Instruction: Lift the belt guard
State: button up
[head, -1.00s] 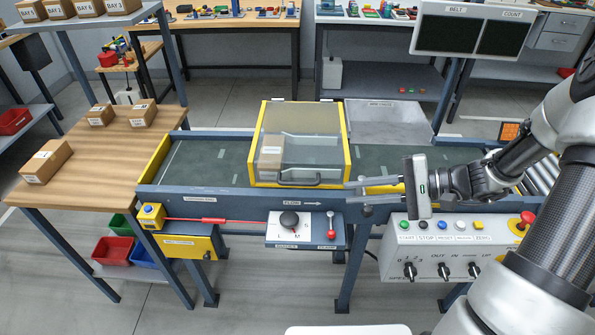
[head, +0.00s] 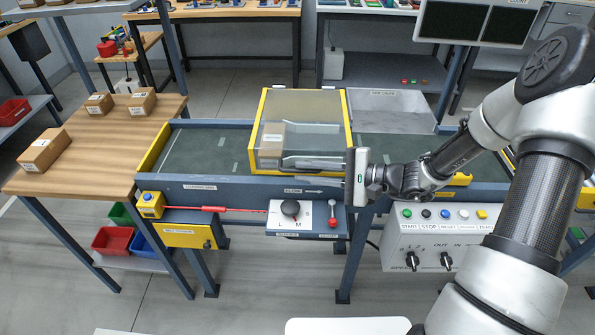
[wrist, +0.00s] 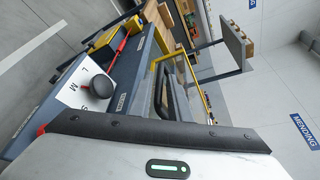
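The belt guard (head: 303,106) is a clear cover with a yellow frame, standing lowered over the green belt (head: 205,152). A cardboard box (head: 272,136) shows through its clear panel. My gripper (head: 290,171) points left at the guard's lower front edge. Its two fingers are apart, one above the other, around the height of the dark front handle. The fingers partly cover the handle, and I cannot tell whether they touch it. In the wrist view the yellow guard frame (wrist: 196,82) lies just beyond the gripper.
A control panel (head: 430,243) with buttons and knobs sits below my arm. A selector knob (head: 290,208) and a red-topped lever (head: 333,223) stand in front of the belt. A grey tray (head: 390,110) lies behind the belt. A wooden table (head: 90,150) with boxes is at left.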

jog(key=shift+x, duration=1.45)
jog(key=shift+c, duration=0.4)
grip_shut()
